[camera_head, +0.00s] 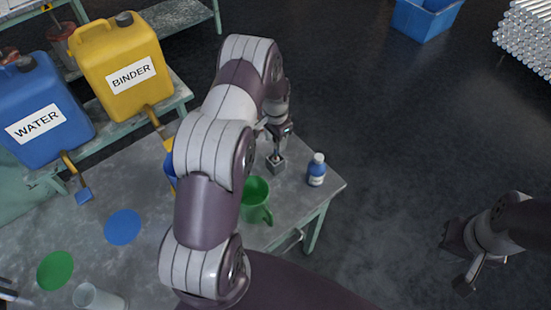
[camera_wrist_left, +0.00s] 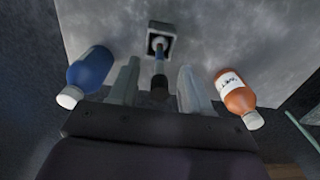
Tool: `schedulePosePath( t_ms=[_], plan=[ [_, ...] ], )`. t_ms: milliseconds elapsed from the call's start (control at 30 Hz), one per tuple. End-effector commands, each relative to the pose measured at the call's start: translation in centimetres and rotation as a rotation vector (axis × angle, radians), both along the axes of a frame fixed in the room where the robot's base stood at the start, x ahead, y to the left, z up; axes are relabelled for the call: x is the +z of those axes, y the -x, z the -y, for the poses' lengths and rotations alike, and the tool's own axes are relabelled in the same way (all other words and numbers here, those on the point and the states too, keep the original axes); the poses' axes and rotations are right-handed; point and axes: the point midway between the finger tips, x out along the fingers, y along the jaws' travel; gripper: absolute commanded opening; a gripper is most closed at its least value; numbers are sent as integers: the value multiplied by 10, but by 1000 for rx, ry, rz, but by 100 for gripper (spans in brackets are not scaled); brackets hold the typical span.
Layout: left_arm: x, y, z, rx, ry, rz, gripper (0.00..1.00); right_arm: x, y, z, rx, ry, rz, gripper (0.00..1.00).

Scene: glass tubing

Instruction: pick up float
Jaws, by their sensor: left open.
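The likely float is a small grey square-ended piece (camera_head: 276,164) with a thin dark stem standing up from it. It is on the table near the right edge. In the left wrist view its square end (camera_wrist_left: 152,50) lies ahead and the stem runs back between my fingers. My left gripper (camera_head: 278,143) is above it, pointing down. In the wrist view the left gripper (camera_wrist_left: 157,82) is open, one finger on each side of the stem, and I see no firm contact. My right gripper (camera_head: 463,272) is at the lower right, away from the table; its jaw state is unclear.
A blue bottle (camera_head: 317,171) stands right of the float. An orange bottle (camera_wrist_left: 236,97) shows on the other side in the wrist view. A green jug (camera_head: 255,200) stands close in front. Yellow binder (camera_head: 122,62) and blue water (camera_head: 40,108) containers stand at the left.

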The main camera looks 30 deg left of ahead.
Motion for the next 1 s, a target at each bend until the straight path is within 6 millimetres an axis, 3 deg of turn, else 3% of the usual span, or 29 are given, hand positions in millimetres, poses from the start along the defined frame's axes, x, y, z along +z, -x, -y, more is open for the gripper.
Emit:
schedulePosePath(
  t_ms=[267,400,433,767,1000],
  plan=[
    [-7,0,0,0,0,0,48,1,0,0,0,0,-1,0],
    [-7,0,0,0,0,0,2,1,0,0,0,0,-1,0],
    [-7,0,0,0,0,0,0,1,0,0,0,0,-1,0],
    [-2,-1,0,0,-1,4,0,-2,0,0,0,0,-1,0],
    [52,-1,0,0,-2,6,0,-22,0,0,0,0,-1,0]
  ],
)
